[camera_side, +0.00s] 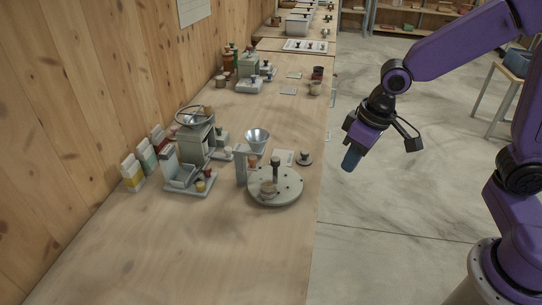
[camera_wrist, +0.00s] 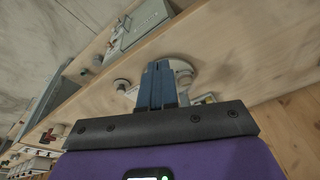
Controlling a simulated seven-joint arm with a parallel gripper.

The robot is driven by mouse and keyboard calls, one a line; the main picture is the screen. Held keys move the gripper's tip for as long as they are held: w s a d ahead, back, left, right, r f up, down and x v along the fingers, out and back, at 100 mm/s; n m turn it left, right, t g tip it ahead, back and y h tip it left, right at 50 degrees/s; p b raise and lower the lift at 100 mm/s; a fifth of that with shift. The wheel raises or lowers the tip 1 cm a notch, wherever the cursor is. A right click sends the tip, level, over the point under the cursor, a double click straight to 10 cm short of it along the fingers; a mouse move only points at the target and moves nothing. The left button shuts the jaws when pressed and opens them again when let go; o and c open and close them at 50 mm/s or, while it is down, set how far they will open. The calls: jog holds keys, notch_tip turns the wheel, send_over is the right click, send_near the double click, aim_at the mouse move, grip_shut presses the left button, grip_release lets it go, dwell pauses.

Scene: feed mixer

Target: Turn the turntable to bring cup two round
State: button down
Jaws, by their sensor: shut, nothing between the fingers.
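The turntable (camera_side: 288,190) is a round grey disc on the wooden bench, with small holes near its rim and a dark upright post (camera_side: 275,170) standing on it. A small tan cup (camera_side: 268,188) sits on its left front part; I cannot tell which number it has. My gripper (camera_side: 351,160) hangs in the air to the right of the bench edge, apart from the turntable, with its blue fingers shut and empty. In the wrist view the shut fingers (camera_wrist: 158,85) cover part of the turntable (camera_wrist: 208,75).
A metal funnel (camera_side: 257,138) on a stand is just behind the turntable. A grey mill with a handwheel (camera_side: 193,117) and several cartons (camera_side: 133,172) stand to the left. A dark knob (camera_side: 304,158) is behind right. The bench front (camera_side: 200,255) is clear.

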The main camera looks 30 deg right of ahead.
aim_at(253, 173)
jog(key=w+d+f+m+g+y, duration=0.1)
jog(key=w+f+m+y, duration=0.1)
jog(key=w+m, duration=1)
jog(key=w+d+f+m+g+y, duration=0.1)
jog(key=w+d+f+m, duration=0.15)
jog(key=w+m, duration=0.9)
jog(key=shift+n, duration=0.95)
jog(key=x, duration=0.3)
jog(key=w+x, duration=0.1)
jog(key=x, duration=0.3)
jog(key=w+x, duration=0.1)
jog(key=x, duration=0.2)
jog(key=shift+a+f, duration=0.15)
jog(key=shift+a, duration=0.25)
jog(key=a, duration=0.3)
jog(key=shift+a, duration=0.55)
jog(key=shift+w+a+n+g, duration=0.15)
jog(key=shift+a+n+g, duration=0.5)
jog(key=shift+n, duration=0.55)
jog(key=shift+a+n, duration=0.6)
jog(key=shift+a+n+g, duration=0.45)
jog(key=shift+a+n, duration=0.15)
jog(key=shift+n, duration=0.3)
jog(key=shift+a+f+n+h, duration=0.1)
jog(key=shift+a+n+h, duration=0.2)
jog(key=shift+n, duration=0.1)
